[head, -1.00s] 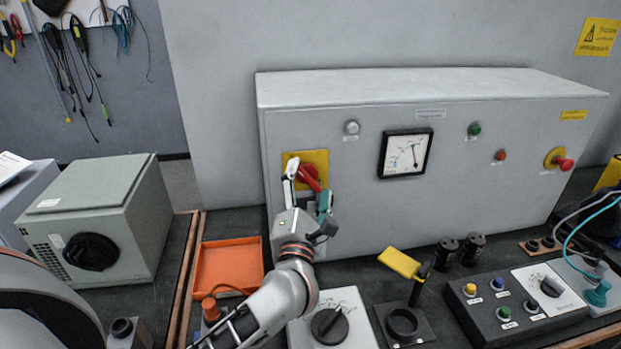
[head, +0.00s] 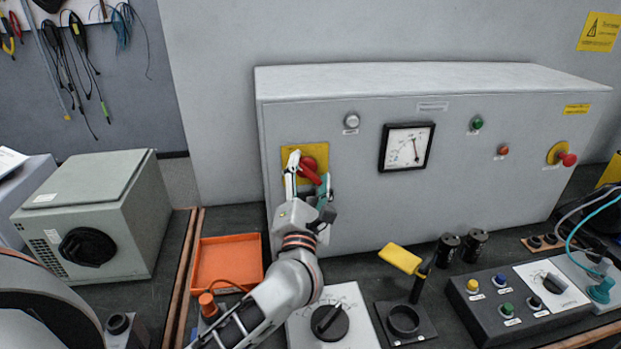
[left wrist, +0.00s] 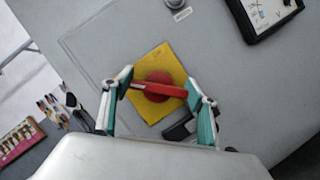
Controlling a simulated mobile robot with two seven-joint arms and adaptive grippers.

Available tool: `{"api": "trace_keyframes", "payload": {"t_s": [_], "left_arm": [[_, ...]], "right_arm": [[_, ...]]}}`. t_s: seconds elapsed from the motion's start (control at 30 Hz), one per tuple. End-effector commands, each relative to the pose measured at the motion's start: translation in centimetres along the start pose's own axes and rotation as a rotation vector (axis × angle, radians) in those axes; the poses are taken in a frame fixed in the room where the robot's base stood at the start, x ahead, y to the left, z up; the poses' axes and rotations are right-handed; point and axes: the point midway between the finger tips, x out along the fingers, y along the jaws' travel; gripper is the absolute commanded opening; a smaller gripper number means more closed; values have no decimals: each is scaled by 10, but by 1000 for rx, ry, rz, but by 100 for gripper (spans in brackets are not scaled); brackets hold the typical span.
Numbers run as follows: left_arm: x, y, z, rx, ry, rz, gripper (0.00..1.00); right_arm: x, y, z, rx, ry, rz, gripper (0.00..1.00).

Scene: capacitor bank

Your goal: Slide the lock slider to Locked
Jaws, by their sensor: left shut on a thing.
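A red rotary handle (head: 311,174) sits on a yellow square plate (head: 318,152) at the left of the grey cabinet's front. My left gripper (head: 308,176) is at this handle, one finger at each end of it. The left wrist view shows the red handle (left wrist: 160,89) spanning between the two teal-padded fingertips (left wrist: 158,90), over the yellow plate (left wrist: 150,115). A small dark part (left wrist: 180,129) shows beside the plate's lower edge, partly behind a finger; I cannot tell if it is the lock slider. No Locked marking is readable. My right gripper is not in view.
The cabinet (head: 400,215) also carries a meter (head: 407,147) and a red stop knob (head: 568,159). Below stand an orange tray (head: 228,283), a dial box (head: 355,310), a yellow-tagged part (head: 400,259) and a button panel (head: 500,295). A grey-green box (head: 100,210) stands left.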

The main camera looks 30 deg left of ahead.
Motion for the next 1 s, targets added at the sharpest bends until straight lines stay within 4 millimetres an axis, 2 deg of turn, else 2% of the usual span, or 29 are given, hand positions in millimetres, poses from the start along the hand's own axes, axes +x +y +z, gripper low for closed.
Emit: {"api": "trace_keyframes", "payload": {"t_s": [0.07, 0.33, 0.37, 0.4, 0.77, 0.87, 1.0], "left_arm": [[0, -1, -1, -14, 0, 6, 37], [0, 0, 0, -19, 0, 7, 36], [0, 0, 0, -19, 0, 7, 66], [0, 0, 0, -19, 0, 7, 75], [-1, 0, 0, -16, 0, 6, 75], [-9, -1, 0, -16, 0, 4, 75], [-30, -2, -1, -18, 1, 2, 75]], "right_arm": [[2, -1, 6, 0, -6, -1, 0], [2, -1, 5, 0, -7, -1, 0], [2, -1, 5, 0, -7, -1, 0], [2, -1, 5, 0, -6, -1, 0], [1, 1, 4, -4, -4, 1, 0], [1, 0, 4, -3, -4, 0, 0], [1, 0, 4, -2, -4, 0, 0]]}}
